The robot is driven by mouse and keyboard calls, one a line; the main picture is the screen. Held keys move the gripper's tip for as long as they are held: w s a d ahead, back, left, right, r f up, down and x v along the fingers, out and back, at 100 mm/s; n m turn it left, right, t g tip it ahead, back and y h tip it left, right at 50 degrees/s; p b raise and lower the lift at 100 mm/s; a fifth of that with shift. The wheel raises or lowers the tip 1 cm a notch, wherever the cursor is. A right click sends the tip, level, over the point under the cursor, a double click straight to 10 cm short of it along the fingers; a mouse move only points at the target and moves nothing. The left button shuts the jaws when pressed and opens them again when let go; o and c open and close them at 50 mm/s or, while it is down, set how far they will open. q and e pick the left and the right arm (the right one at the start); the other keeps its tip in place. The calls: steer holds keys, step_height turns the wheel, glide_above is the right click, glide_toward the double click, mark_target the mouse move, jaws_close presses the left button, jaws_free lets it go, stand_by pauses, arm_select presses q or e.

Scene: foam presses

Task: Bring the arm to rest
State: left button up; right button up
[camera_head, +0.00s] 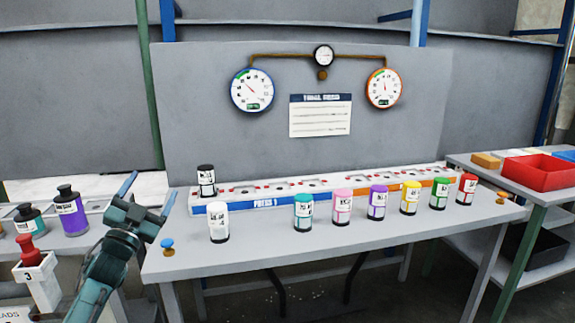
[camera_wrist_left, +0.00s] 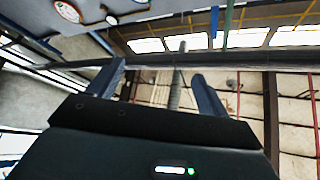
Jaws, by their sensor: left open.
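My left arm (camera_head: 100,275) comes in from the lower left of the head view and reaches up beside the table's left end. My left gripper (camera_head: 149,194) is at its end, raised, with its two blue fingers apart and nothing between them. In the left wrist view the same gripper (camera_wrist_left: 160,80) shows both fingers spread, with beams and a bright wall behind them. It touches no bottle or can that I can see. My right arm and right gripper are not in view.
A grey table (camera_head: 270,252) holds a white can (camera_head: 218,223), a black-topped can (camera_head: 206,182) on the long rack (camera_head: 262,202), and several coloured cans. A purple bottle (camera_head: 71,212) and a red plunger (camera_head: 30,252) stand left of my arm. A red bin (camera_head: 540,174) is at right.

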arm_select(q)
steer(key=w+a+f+n+g+y, duration=0.2)
steer(key=a+f+n+g+y, duration=0.4)
steer(key=f, duration=0.3)
steer(key=s+d+f+g+h, duration=0.1)
steer(key=s+d+f, duration=0.3)
steer(key=f, duration=0.2)
steer(key=s+d+f+h, duration=0.1)
steer(key=s+d+f, duration=0.3)
steer(key=f, duration=0.3)
steer(key=s+d+f+g+h, duration=0.1)
steer(key=s+d+f, duration=0.3)
steer(key=s, duration=0.6)
steer(key=s+d+f+g+h, duration=0.1)
steer(key=s+d+f, duration=0.4)
steer(key=s, duration=0.6)
steer(key=s+d+f+g+h, duration=0.1)
steer(key=s+d+f+g, duration=0.2)
steer(key=s, duration=0.7)
step_height(320, 180, down, 2)
steer(key=shift+s+d, duration=0.3)
steer(key=shift+d, duration=0.9)
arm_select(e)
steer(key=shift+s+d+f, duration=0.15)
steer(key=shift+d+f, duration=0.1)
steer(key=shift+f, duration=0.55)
